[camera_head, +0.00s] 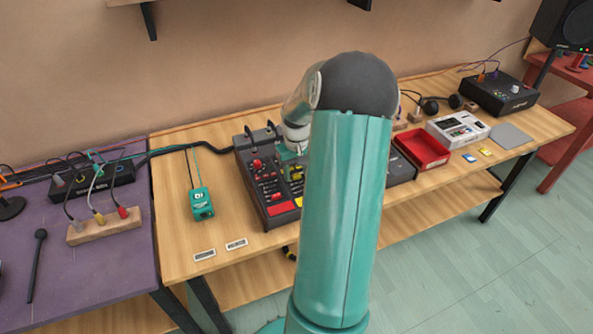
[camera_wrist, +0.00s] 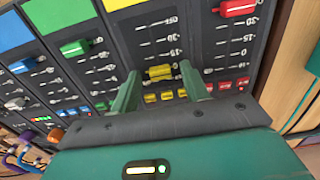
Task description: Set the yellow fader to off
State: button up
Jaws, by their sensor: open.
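The mixer (camera_head: 248,165) stands on the wooden bench, partly hidden behind my arm. In the wrist view its panel (camera_wrist: 203,45) fills the upper part. The yellow fader (camera_wrist: 160,72) sits low in its slot, at the end away from the OFF mark, just above a row of small yellow buttons. My gripper (camera_wrist: 161,86) is open, with one green finger on each side of the yellow fader. A gap shows between each finger and the cap. In the head view my gripper is over the mixer and mostly hidden by my arm.
A red fader (camera_wrist: 237,8) is right of the yellow one; blue (camera_wrist: 73,48) and green (camera_wrist: 18,66) faders are to its left. A green device (camera_head: 201,205) lies left of the mixer. A red tray (camera_head: 420,149) is to the right. Cables run behind.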

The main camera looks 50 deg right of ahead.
grip_shut()
jog(key=shift+s+a, duration=0.5)
jog(key=shift+s, duration=0.35)
jog(key=shift+s+a, duration=0.45)
jog(key=shift+s, duration=0.35)
jog(key=shift+s+a, duration=0.5)
jog(key=shift+s, duration=0.35)
grip_release()
jog(key=shift+s+a+r, duration=0.1)
notch_tip(320, 180, up, 14)
jog(key=shift+f, duration=0.2)
